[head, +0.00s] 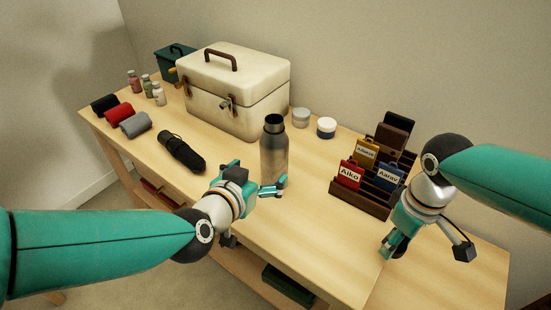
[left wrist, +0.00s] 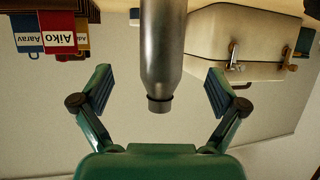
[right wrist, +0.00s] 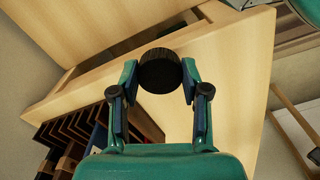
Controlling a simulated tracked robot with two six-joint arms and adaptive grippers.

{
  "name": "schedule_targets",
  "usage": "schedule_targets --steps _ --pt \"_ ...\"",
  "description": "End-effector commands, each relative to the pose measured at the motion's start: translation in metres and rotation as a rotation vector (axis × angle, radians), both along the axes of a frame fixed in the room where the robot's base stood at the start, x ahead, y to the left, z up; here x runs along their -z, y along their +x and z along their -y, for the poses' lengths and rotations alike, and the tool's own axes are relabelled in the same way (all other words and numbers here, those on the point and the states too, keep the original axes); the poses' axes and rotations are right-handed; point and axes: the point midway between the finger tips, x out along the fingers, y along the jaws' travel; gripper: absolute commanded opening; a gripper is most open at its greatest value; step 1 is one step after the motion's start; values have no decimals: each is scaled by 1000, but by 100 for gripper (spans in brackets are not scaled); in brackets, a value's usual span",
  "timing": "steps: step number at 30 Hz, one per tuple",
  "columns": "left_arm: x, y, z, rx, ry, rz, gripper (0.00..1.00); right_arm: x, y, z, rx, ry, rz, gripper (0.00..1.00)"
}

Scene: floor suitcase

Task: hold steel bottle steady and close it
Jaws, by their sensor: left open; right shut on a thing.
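The steel bottle (head: 273,155) stands upright on the table, its dark neck bare on top. It also shows in the left wrist view (left wrist: 163,50), upside down in that picture. My left gripper (head: 258,180) is open, low in front of the bottle; the bottle appears between its spread fingers, apart from both. My right gripper (right wrist: 160,88) is shut on a round dark cap (right wrist: 160,71) with a ridged side. In the head view my right gripper (head: 391,244) is over the table's right part, well away from the bottle; the cap is not clear there.
A cream case (head: 225,98) with a latched lid stands behind the bottle, with two small jars (head: 326,128) beside it. A rack (head: 360,205) of name-tagged cards stands between bottle and right gripper. A black umbrella (head: 181,152) and rolled cloths (head: 135,124) lie left. The front table is clear.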

Motion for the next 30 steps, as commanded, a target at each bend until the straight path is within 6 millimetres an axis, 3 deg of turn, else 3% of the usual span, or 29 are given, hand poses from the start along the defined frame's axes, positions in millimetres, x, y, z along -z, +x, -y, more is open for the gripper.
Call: schedule_targets --steps 7,22,30 --pt "17 33 14 0 1 -2 97 7 0 0 1 0 0 36" --pt "20 43 19 2 1 -1 97 8 0 1 3 0 0 36" --pt "34 75 30 2 0 -2 97 13 0 1 3 0 0 36"
